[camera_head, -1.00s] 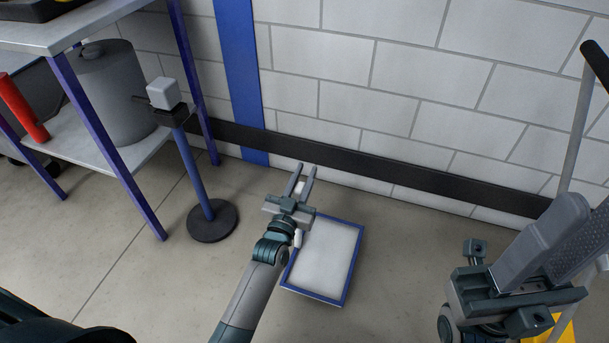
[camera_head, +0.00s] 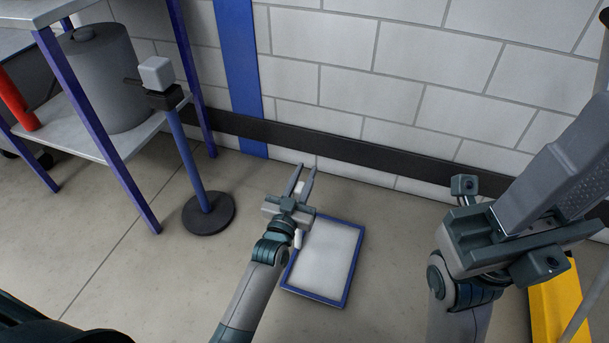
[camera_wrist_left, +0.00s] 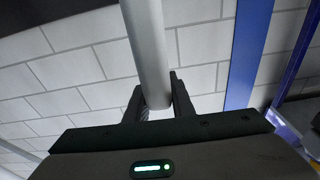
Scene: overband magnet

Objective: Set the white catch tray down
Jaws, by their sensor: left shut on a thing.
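The white catch tray (camera_head: 325,257) has a blue rim and shows in the middle of the head view, over the floor. I cannot tell whether its underside touches the floor. My left gripper (camera_head: 303,180) is at the tray's upper left corner, shut on a pale round bar (camera_wrist_left: 150,50) that stands between its fingers in the left wrist view. A white end of this bar shows beside the tray's left rim; my gripper hides where it joins the tray. My right gripper (camera_head: 570,165) is large at the right; its finger gap is unclear.
A post on a round black base (camera_head: 208,214) stands left of the tray. A blue-legged shelf (camera_head: 85,145) with a grey drum is farther left. The block wall (camera_head: 420,100) with a black strip lies behind. A yellow object (camera_head: 557,300) is at lower right.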

